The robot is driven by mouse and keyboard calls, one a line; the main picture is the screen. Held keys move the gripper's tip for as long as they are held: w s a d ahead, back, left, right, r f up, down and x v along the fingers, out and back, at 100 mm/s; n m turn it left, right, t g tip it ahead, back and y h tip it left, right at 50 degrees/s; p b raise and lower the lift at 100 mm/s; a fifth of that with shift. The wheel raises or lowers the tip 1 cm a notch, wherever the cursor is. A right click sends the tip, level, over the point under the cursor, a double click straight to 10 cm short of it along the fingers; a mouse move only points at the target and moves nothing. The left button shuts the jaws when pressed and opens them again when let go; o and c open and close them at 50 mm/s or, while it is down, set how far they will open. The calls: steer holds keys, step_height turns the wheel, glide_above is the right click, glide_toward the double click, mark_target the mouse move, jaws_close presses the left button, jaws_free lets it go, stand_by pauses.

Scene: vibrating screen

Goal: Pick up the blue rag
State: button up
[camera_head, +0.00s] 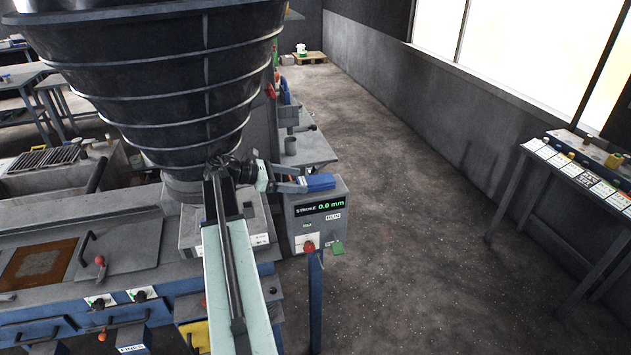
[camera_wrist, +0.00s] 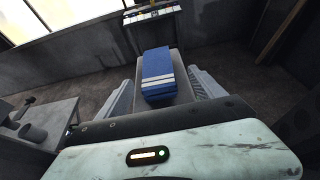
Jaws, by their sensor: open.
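The blue rag (camera_head: 319,181) lies folded on top of the grey control box with the stroke display (camera_head: 320,207). In the wrist view the rag (camera_wrist: 158,68) shows white stripes across its near part. My gripper (camera_head: 296,184) reaches over the box from the left, close to the rag. In the wrist view the fingers of my gripper (camera_wrist: 160,82) are apart, one on each side of the rag, with a gap on both sides. I cannot tell how far the fingers are above the box top. Nothing is held.
A large black ribbed cone (camera_head: 165,75) stands left of my arm. A blue-framed workbench (camera_head: 100,262) with switches is below it. A grey cup (camera_head: 290,145) stands behind the box. A table with cards (camera_head: 575,170) is along the right wall. The floor between is clear.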

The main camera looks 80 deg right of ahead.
mark_target(314, 179)
steer(key=x, duration=0.2)
steer(key=b+x, duration=0.1)
steer(key=x, duration=0.4)
steer(key=shift+s+d+r+b, duration=0.25)
steer(key=shift+d+b, duration=0.05)
steer(key=shift+d, duration=0.05)
steer(key=shift+w, duration=0.1)
steer(key=c, duration=1.5)
steer(key=shift+o, duration=0.2)
steer(key=shift+r, duration=0.15)
